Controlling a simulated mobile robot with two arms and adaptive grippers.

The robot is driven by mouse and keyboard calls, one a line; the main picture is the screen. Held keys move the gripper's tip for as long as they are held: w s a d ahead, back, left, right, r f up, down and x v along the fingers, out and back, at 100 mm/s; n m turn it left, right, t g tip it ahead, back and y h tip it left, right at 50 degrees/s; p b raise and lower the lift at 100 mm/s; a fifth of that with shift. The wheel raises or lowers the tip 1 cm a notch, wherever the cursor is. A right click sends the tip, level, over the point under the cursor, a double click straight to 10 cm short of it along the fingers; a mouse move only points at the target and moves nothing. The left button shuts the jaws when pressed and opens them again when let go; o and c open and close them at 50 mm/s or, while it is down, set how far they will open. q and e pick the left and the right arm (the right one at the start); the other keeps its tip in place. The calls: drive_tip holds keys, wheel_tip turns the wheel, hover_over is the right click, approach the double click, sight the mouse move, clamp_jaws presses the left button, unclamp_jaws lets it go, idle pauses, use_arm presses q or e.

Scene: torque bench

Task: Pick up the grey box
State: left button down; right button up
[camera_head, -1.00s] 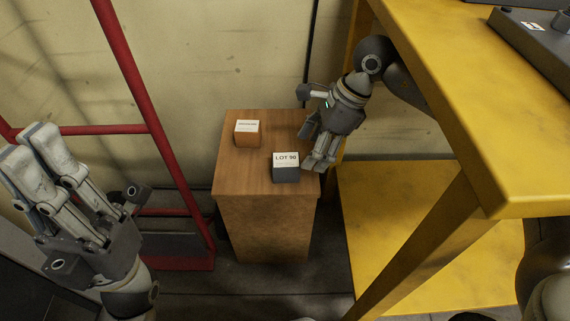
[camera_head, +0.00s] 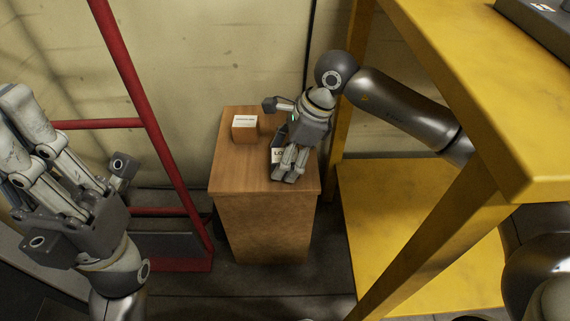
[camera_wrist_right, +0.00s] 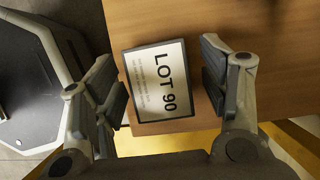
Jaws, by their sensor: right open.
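The grey box (camera_head: 276,155) with a white "LOT 90" label sits on the wooden cabinet top (camera_head: 240,175). My right gripper (camera_head: 287,172) is over it in the head view and hides much of the box. In the right wrist view the grey box (camera_wrist_right: 160,82) lies between the two fingers of my open right gripper (camera_wrist_right: 165,95), nearer the left finger. A gap shows on the right side. My left gripper (camera_head: 35,150) is at the far left, away from the cabinet, with its fingers apart.
An orange-brown box (camera_head: 244,134) with a white label stands on the cabinet, left of the grey box. A red frame (camera_head: 150,115) rises left of the cabinet. A yellow bench (camera_head: 490,110) with a lower shelf (camera_head: 400,215) is on the right.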

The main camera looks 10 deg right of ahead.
drive_tip(key=shift+r, duration=0.1)
drive_tip(key=c, duration=1.3)
drive_tip(key=shift+c, duration=0.2)
